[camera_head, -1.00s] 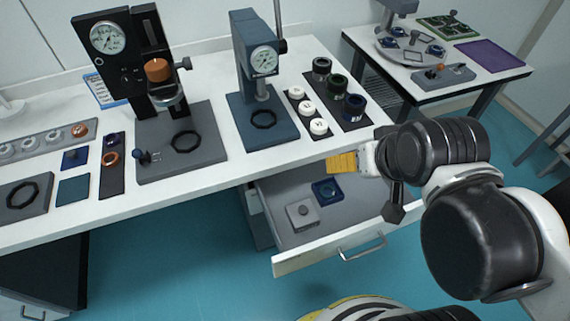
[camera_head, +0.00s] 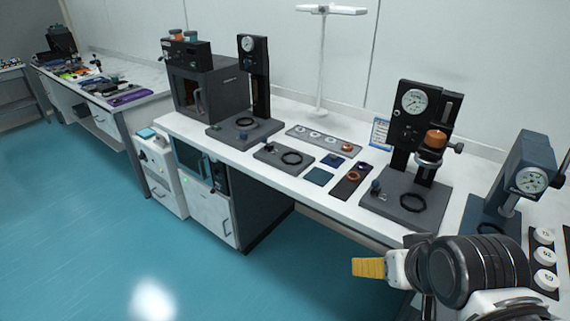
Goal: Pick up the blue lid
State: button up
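I cannot tell for sure which thing is the blue lid. A flat blue square (camera_head: 319,177) lies on the long white table, and a smaller dark blue piece (camera_head: 332,160) lies just behind it. A light blue item (camera_head: 146,133) sits on top of a white cabinet at the left. My gripper (camera_head: 366,267), with yellow fingers, is at the lower right, in front of the table edge and well apart from these pieces. It points left, and I see nothing held in it. Its finger gap is not visible from this side.
The white table (camera_head: 290,112) carries a dark oven (camera_head: 205,85), a black gauge stand (camera_head: 412,140) with an orange cap, and a blue press (camera_head: 510,185). White round caps (camera_head: 544,255) stand at the right edge. Blue floor (camera_head: 90,230) is clear at the left.

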aim_at(331, 159)
jog(key=z, duration=1.75)
jog(key=i+j+u, duration=0.15)
jog(key=j, duration=0.3)
jog(key=j+u, duration=0.15)
jog(key=j, duration=0.3)
jog(key=i+j+u, duration=0.15)
jog(key=j, duration=0.3)
jog(key=i+j+u, duration=0.15)
jog(key=j, duration=0.25)
jog(key=i+j+u, duration=0.15)
jog(key=j, duration=0.25)
jog(key=i+j+u, duration=0.15)
jog(key=j, duration=0.25)
jog(key=i+j+u, duration=0.15)
jog(key=i+j, duration=0.1)
jog(key=j, duration=0.1)
